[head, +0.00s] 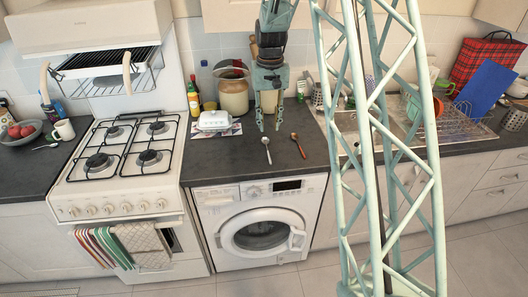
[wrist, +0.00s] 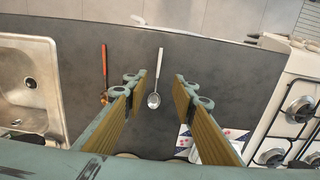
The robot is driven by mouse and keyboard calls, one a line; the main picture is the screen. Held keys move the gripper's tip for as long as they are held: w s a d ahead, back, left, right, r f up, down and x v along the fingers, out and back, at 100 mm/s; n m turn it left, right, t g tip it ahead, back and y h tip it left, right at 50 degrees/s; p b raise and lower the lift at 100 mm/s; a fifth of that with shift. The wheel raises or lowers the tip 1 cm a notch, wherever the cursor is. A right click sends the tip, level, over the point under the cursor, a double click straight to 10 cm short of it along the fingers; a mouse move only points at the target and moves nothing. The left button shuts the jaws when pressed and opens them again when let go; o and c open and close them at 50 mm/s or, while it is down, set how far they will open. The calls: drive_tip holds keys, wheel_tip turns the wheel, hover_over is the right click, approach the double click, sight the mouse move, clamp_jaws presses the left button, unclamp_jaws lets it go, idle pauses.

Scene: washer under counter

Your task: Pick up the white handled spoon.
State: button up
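The white handled spoon (head: 266,149) lies on the dark counter above the washer. In the wrist view the white handled spoon (wrist: 160,57) has its handle pointing up the picture and its metal bowl lower, between the two fingers in the picture. My gripper (head: 269,128) is open and empty, pointing down above the counter near the spoon. In the wrist view my gripper (wrist: 159,82) shows both wooden-looking fingers wide apart. I cannot tell its exact height. A red-brown handled spoon (head: 298,145) lies beside the white one, and shows also in the wrist view (wrist: 104,62).
The stove (head: 125,160) stands left of the washer (head: 262,232). A white butter dish (head: 214,120) sits on a patterned cloth behind left. Jars and bottles line the wall. A sink (wrist: 25,85) and dish rack (head: 462,127) are right. The counter around the spoons is clear.

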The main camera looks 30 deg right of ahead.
drive_tip(key=shift+w+d+f, duration=0.1)
drive_tip(key=shift+w+f, duration=0.2)
drive_tip(key=shift+f, duration=0.25)
drive_tip(key=shift+f, duration=0.15)
hover_over(269, 155)
drive_tip(key=shift+f, duration=4.15)
drive_tip(key=shift+f, duration=2.6)
drive_tip(key=shift+c, duration=0.7)
clamp_jaws()
